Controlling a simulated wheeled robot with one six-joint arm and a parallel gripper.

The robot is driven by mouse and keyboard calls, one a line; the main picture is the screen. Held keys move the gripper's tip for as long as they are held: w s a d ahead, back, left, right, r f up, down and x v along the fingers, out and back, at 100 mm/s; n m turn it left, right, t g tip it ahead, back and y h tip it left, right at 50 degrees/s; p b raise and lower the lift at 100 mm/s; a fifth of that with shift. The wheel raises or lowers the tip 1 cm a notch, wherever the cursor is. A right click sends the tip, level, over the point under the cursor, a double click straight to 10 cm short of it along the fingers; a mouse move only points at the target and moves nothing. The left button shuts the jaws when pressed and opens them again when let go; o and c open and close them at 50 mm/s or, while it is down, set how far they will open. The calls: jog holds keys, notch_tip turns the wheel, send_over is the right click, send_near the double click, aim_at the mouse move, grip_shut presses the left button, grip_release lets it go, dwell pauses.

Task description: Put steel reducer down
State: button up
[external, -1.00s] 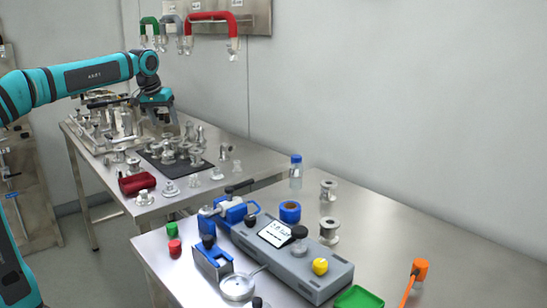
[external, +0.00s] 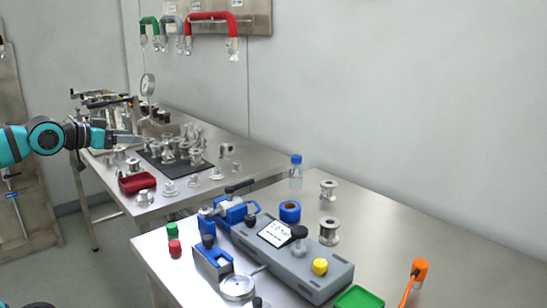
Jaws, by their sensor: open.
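My gripper (external: 127,139) is at the left, level with the back table and beside its left part, with its fingers pointing right. I see nothing held between its fingers. Several steel fittings stand on and around a black mat (external: 150,162) on the back table, among them a flanged piece (external: 196,157) at the mat's right side. I cannot tell which of these is the steel reducer. Two more steel flanged pieces, an upper one (external: 328,190) and a lower one (external: 329,232), stand on the front table.
A red case (external: 137,182) lies near the back table's front edge. The front table (external: 430,235) holds a grey device (external: 290,262), a blue-capped bottle (external: 296,172), a blue ring (external: 290,211) and a green tray (external: 358,298). Its right rear is mostly clear.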

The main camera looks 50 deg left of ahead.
jog(key=s, duration=0.1)
jog(key=s+d+t, duration=0.1)
jog(key=s, duration=0.1)
jog(key=s+d+f+m+t, duration=0.1)
jog(key=shift+s+h, duration=0.3)
jog(key=shift+h, duration=0.1)
jog(key=shift+s+d, duration=0.1)
jog(key=shift+s, duration=0.25)
jog(key=c, duration=0.5)
jog(key=n+g+y, duration=0.8)
jog(key=n+y, duration=0.1)
send_near(165, 144)
jog(key=x, duration=1.2)
jog(key=shift+r, duration=0.1)
